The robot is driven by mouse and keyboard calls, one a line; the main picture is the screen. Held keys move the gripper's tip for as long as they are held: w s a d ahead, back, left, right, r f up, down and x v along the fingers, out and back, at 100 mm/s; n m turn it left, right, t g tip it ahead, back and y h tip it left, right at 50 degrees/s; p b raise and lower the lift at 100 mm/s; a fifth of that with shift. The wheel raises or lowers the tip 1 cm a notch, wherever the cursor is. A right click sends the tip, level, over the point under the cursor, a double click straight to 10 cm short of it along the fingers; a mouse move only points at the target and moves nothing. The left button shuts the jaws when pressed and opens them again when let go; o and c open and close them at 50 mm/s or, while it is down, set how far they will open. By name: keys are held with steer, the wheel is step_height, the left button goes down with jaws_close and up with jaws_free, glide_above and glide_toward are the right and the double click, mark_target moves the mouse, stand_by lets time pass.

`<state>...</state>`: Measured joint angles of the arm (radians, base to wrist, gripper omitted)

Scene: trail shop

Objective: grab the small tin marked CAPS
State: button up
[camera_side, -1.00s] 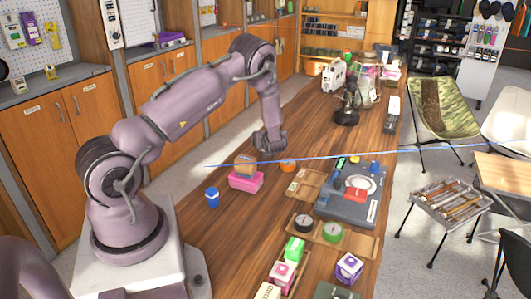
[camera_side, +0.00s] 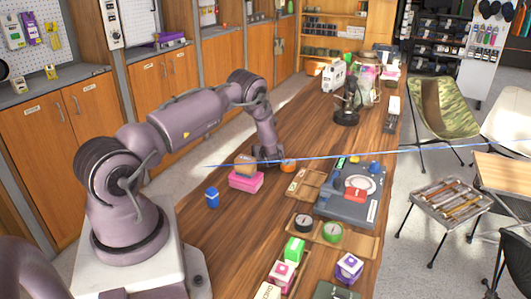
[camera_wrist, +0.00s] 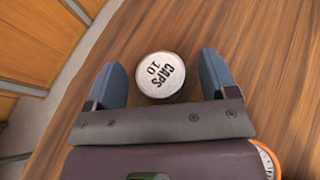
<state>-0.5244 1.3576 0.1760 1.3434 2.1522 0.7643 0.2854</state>
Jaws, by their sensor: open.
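The small round tin marked CAPS 10 (camera_wrist: 161,75) stands on the wooden table in the wrist view, its pale lid facing up. My gripper (camera_wrist: 162,80) is open, with one blue-grey finger on each side of the tin and a gap on both sides. The tin looks unheld. In the side view my gripper (camera_side: 268,161) is low over the table, behind the pink box, and the tin is hidden there.
A pink box (camera_side: 246,182) with a tan block (camera_side: 245,165) on it stands close in front of my gripper. An orange round item (camera_side: 288,166) sits just right of it. A blue can (camera_side: 212,197) stands left. A thin blue line crosses the side view.

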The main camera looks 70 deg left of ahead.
steer(key=c, duration=1)
steer(key=shift+r, duration=0.2)
